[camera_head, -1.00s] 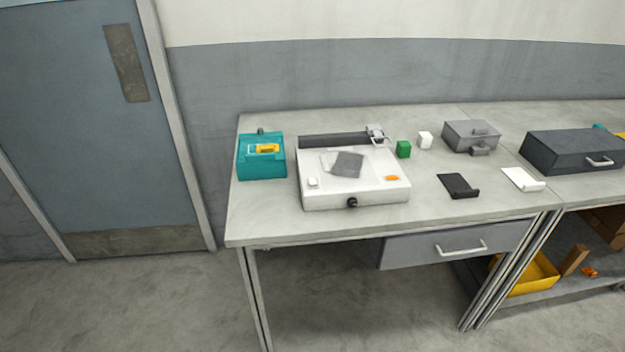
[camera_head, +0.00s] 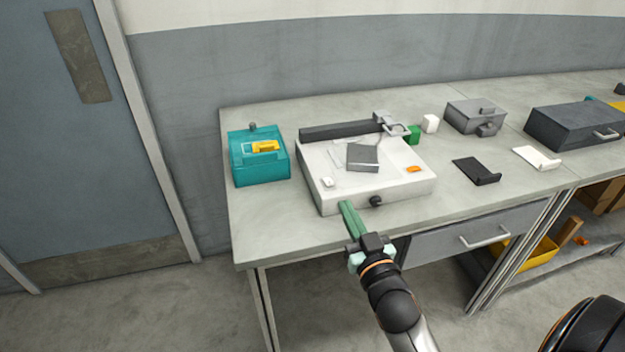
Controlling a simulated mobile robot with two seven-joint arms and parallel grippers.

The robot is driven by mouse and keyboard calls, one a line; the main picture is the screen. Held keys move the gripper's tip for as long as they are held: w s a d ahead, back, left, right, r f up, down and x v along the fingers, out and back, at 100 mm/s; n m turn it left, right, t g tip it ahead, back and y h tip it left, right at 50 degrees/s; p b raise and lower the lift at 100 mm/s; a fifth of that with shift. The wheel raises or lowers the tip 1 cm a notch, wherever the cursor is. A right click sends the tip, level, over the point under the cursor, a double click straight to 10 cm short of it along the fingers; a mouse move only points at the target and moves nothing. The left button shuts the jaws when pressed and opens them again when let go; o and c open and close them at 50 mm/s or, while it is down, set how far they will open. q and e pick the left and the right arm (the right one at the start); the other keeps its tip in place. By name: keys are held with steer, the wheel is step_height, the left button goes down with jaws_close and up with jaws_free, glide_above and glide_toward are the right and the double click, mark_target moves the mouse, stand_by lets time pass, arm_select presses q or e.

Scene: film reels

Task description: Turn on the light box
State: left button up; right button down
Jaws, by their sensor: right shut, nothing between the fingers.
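The light box (camera_head: 400,185) is a white slab on the grey table, with a grey square piece (camera_head: 362,157) lying on its top. A small white button (camera_head: 328,182) sits at its front left corner and an orange one (camera_head: 413,169) at its right. A black knob (camera_head: 376,201) is on its front face. My right gripper (camera_head: 345,206) has green fingers, shut and empty. Its tips are at the front edge of the box, left of the knob; I cannot tell whether they touch it. My left gripper is not in view.
A teal box (camera_head: 258,168) stands left of the light box. A green cube (camera_head: 413,134), a white cube (camera_head: 430,123), a grey case (camera_head: 474,117), a black piece (camera_head: 475,171) and a white piece (camera_head: 537,158) stand to the right. A drawer (camera_head: 440,245) is below.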

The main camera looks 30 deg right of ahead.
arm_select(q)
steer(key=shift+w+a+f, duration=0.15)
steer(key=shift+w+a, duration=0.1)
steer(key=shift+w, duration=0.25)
arm_select(e)
steer(key=shift+w+d+r+h, duration=0.25)
steer(key=shift+w+r, duration=0.3)
steer(key=shift+r, duration=0.3)
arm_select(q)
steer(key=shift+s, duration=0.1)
arm_select(e)
steer(key=shift+s+t, duration=0.1)
steer(key=shift+t, duration=0.2)
steer(key=r, duration=0.1)
glide_above(332, 192)
steer(key=shift+r+p, duration=0.1)
steer(key=shift+p, duration=0.25)
step_height(332, 192, down, 3)
steer(key=shift+b, duration=0.35)
steer(key=shift+f, duration=0.5)
